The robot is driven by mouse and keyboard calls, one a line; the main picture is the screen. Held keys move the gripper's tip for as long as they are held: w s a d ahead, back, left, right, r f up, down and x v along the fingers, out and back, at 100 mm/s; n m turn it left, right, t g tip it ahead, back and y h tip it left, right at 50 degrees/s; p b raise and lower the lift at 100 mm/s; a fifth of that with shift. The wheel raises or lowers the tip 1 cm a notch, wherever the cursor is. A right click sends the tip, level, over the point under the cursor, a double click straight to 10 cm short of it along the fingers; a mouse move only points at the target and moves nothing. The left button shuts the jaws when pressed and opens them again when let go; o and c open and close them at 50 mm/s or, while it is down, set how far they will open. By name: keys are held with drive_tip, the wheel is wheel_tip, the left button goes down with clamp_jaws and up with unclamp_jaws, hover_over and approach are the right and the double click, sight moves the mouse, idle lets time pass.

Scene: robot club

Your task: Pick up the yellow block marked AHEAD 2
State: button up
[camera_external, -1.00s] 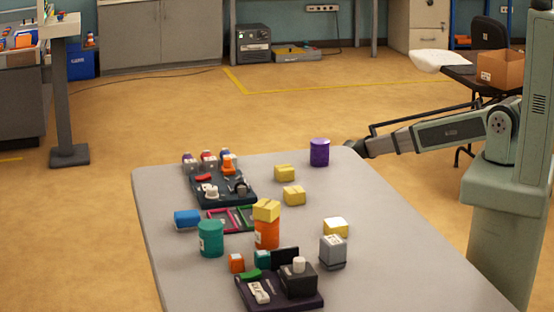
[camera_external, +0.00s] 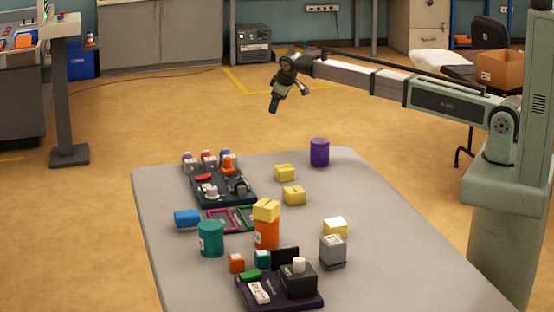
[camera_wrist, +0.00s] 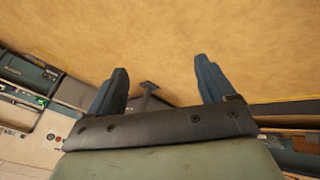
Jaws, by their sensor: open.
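Several yellow blocks are on the grey table. One yellow block (camera_external: 285,172) is near the far side, and another yellow block (camera_external: 294,195) is just in front of it. A third yellow block (camera_external: 335,227) lies near the grey cube, and one more yellow block (camera_external: 266,210) sits on top of an orange cylinder (camera_external: 267,235). Their markings are too small to read, so I cannot tell which is AHEAD 2. My gripper (camera_external: 288,102) is high above the table's far end, apart from every block. In the wrist view my gripper (camera_wrist: 166,88) is open and empty over the floor.
A purple cylinder (camera_external: 320,152) stands at the table's far edge. The table's right side (camera_external: 400,260) is clear.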

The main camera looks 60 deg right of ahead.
drive_tip(key=w+a+r+n+t, duration=0.1)
drive_tip(key=w+a+r, duration=0.15)
drive_tip(key=r, duration=0.35)
drive_tip(key=w+a+r+n, duration=0.1)
drive_tip(key=w+a+r, duration=0.15)
drive_tip(key=r, duration=0.45)
drive_tip(key=s+a+r+n+y, duration=0.1)
drive_tip(key=a+r+n, duration=0.3)
drive_tip(key=a, duration=0.6)
drive_tip(key=n+g+y, duration=0.4)
drive_tip(key=n+g, duration=0.3)
drive_tip(key=n, duration=1.3)
approach(294, 189)
drive_tip(key=shift+s+a+f, duration=0.2)
drive_tip(key=shift+f, duration=1.5)
drive_tip(key=shift+s+a+f, duration=0.15)
drive_tip(key=shift+a+f, duration=0.05)
drive_tip(key=shift+f, duration=1.45)
drive_tip(key=shift+s+a+f, duration=0.15)
drive_tip(key=shift+s+f, duration=0.05)
drive_tip(key=shift+f, duration=1.5)
drive_tip(key=c, duration=1.1)
